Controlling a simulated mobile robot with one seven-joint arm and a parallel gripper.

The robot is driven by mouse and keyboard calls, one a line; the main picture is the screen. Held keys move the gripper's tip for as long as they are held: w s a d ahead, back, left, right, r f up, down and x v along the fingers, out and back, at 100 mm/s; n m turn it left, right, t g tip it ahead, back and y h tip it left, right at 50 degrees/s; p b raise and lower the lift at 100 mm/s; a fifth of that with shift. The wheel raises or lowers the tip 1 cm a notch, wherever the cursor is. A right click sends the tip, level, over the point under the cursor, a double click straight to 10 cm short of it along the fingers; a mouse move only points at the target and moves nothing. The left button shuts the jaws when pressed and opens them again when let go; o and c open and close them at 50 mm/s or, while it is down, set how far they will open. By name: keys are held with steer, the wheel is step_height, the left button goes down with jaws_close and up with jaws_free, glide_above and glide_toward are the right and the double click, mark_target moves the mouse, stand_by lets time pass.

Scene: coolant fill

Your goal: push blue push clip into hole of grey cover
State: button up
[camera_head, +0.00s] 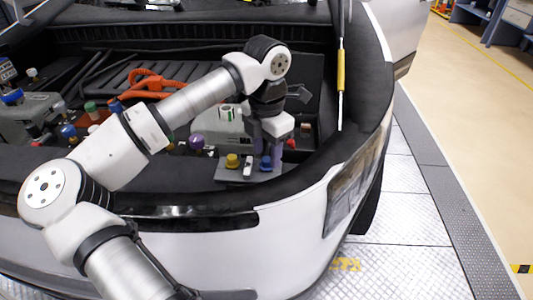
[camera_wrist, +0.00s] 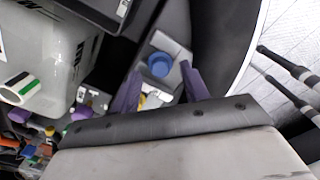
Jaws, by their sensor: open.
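The blue push clip (camera_head: 266,163) stands at the right end of the grey cover (camera_head: 222,174) at the car's front edge. In the wrist view the round blue clip head (camera_wrist: 160,65) shows on a grey corner of the cover (camera_wrist: 165,42). My gripper (camera_head: 267,156) is over that right end, pointing down. Its purple fingers are apart, one on each side of the blue clip in both views. In the wrist view my gripper (camera_wrist: 161,70) holds nothing. The hole under the blue clip is hidden, and I cannot tell how deep the clip sits.
A yellow cap (camera_head: 232,160) and a white clip (camera_head: 248,166) stand on the cover to the left of my gripper. A pale tank (camera_head: 215,125) lies behind. A yellow-sleeved rod (camera_head: 341,70) rises at the right. Orange cables (camera_head: 150,84) lie further left.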

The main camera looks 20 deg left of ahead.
mark_target(267, 159)
step_height(267, 159, up, 12)
steer(key=shift+r+b, duration=0.15)
steer(key=shift+b, duration=0.15)
stand_by(0.4)
